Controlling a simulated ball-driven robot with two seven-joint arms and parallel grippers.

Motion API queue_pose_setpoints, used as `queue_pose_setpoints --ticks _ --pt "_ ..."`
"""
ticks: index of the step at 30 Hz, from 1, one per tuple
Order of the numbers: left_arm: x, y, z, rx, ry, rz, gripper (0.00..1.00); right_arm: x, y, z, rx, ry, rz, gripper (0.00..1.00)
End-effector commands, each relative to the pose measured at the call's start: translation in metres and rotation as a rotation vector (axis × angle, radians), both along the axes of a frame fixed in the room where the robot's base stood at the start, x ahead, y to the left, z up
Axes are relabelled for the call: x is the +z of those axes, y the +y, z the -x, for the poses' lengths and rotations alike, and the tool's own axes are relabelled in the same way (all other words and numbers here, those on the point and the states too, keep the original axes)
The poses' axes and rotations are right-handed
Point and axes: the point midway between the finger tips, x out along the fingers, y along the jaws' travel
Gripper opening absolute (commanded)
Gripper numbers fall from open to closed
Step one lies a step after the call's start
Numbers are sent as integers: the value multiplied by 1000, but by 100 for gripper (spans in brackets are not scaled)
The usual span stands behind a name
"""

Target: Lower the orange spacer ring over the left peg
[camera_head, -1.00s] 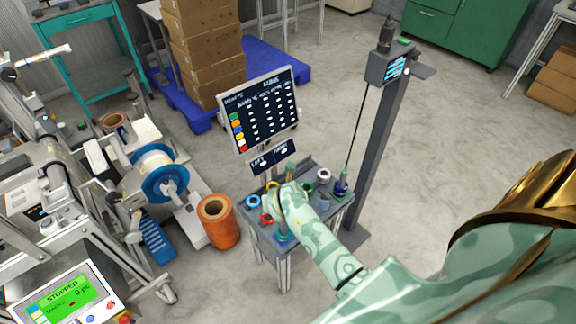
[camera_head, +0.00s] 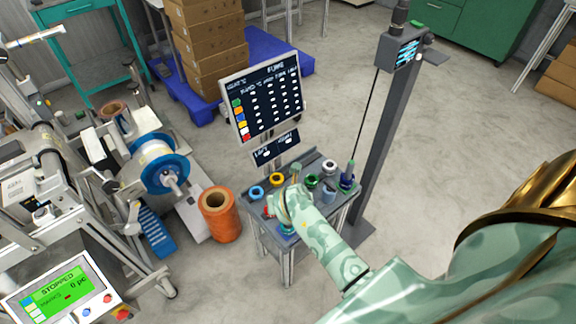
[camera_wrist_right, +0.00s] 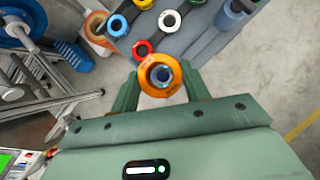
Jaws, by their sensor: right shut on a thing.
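The orange spacer ring (camera_wrist_right: 146,77) is held between the two green fingers of my right gripper (camera_wrist_right: 160,84) in the right wrist view. A bluish round shape shows through its hole; I cannot tell whether this is a peg. In the head view my right gripper (camera_head: 284,212) is over the near left part of the small grey table (camera_head: 314,215) and hides the ring. A thin tan peg (camera_head: 296,170) stands upright just behind the gripper, left of a second peg (camera_head: 349,174) with blue at its base. My left gripper is not in view.
Blue (camera_head: 256,192), yellow (camera_head: 277,180), green (camera_head: 312,181) and white (camera_head: 329,167) rings lie on the table. A red ring (camera_wrist_right: 142,50) is close to the held ring. A display board (camera_head: 262,98) stands behind the table, a grey column (camera_head: 385,140) to its right, and an orange spool (camera_head: 219,215) to its left.

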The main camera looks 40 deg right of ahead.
Motion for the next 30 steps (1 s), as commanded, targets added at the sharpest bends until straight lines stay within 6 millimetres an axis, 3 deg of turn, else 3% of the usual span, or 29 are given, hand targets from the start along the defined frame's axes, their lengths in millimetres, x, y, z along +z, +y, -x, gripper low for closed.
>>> queue_pose_setpoints --ticks 30 --pt "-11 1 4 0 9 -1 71 -14 0 0 0 0 0 22"
